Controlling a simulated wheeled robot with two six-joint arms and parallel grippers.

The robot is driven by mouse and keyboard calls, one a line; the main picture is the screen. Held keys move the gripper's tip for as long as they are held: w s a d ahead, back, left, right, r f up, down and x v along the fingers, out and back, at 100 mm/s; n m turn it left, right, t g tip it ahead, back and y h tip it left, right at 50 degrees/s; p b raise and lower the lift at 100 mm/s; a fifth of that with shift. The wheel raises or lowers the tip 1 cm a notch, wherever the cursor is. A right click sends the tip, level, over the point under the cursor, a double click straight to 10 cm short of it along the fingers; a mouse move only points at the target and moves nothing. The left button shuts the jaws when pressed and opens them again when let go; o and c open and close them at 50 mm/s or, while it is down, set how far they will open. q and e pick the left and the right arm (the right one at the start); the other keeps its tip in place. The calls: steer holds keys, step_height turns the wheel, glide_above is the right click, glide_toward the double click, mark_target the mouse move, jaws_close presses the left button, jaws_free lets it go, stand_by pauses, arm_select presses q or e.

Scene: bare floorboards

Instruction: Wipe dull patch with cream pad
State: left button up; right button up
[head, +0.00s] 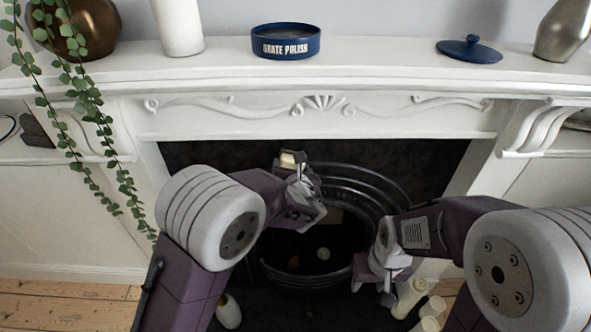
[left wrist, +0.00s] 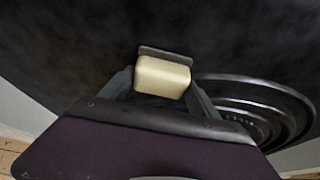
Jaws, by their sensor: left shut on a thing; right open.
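The cream pad (head: 291,158) is between the fingers of my left gripper (head: 296,168), in front of the black fireplace panel (head: 225,157). In the left wrist view the pad (left wrist: 162,77) is a pale block gripped from both sides, with a dark strip along its far edge. I cannot tell whether it touches the panel. The panel (left wrist: 90,45) looks cloudy grey in places, but I cannot make out a distinct dull patch. My right gripper (head: 378,288) is open and empty, low at the right of the hearth.
A blue "GRATE POLISH" tin (head: 286,42) stands open on the white mantel (head: 370,68), its blue lid (head: 469,49) to the right. A trailing plant (head: 85,100) hangs at the left. The curved black grate (head: 365,185) juts out below. Pale candles (head: 410,297) stand at lower right.

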arm_select(q)
steer(key=s+b, duration=0.1)
steer(key=s, duration=0.5)
stand_by(0.4)
steer(key=s, duration=0.3)
steer(key=shift+b, duration=0.35)
